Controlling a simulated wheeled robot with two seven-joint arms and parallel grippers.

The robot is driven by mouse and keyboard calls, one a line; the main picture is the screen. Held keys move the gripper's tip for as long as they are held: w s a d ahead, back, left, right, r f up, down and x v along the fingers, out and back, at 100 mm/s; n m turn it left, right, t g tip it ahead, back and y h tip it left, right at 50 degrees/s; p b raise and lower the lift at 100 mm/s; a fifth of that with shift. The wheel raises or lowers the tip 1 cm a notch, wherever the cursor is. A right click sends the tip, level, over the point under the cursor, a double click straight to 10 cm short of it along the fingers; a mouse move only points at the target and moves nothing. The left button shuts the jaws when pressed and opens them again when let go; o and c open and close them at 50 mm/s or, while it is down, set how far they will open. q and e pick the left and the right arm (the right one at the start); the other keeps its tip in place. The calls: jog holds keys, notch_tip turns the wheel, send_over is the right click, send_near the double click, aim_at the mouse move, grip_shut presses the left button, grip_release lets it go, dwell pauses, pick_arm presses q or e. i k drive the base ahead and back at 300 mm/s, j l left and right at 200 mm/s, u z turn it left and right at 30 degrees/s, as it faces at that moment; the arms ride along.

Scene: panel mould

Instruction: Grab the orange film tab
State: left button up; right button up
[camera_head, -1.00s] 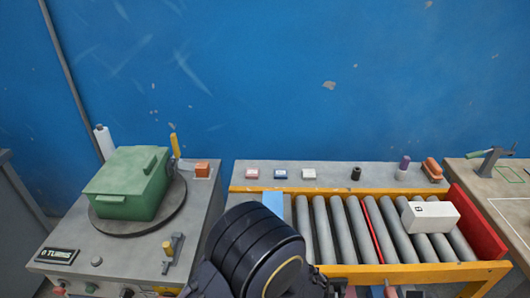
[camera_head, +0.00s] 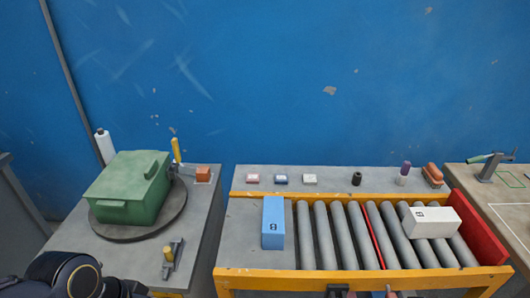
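A small orange piece (camera_head: 203,174) sits on a grey block at the back right corner of the left table. It is the only orange tab-like thing I make out; whether film is attached to it is too small to tell. A green lidded box (camera_head: 130,190) stands on the dark round turntable (camera_head: 138,230) left of it. Part of my black arm, with a gold ring, shows at the bottom left, in front of the turntable. The fingers of my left gripper do not show.
A yellow-handled post (camera_head: 176,150) stands between the turntable and the orange piece. A yellow-topped lever (camera_head: 170,258) is nearer the front. A roller conveyor (camera_head: 340,235) to the right carries a blue box (camera_head: 273,222) and a white box (camera_head: 430,222).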

aim_at(203, 174)
jog(key=u, duration=0.25)
jog(key=i+j+u, duration=0.15)
jog(key=u, duration=0.3)
jog(key=i+j+u, duration=0.1)
jog(key=u, duration=0.4)
jog(key=i+u, duration=0.25)
jog(key=u, duration=0.2)
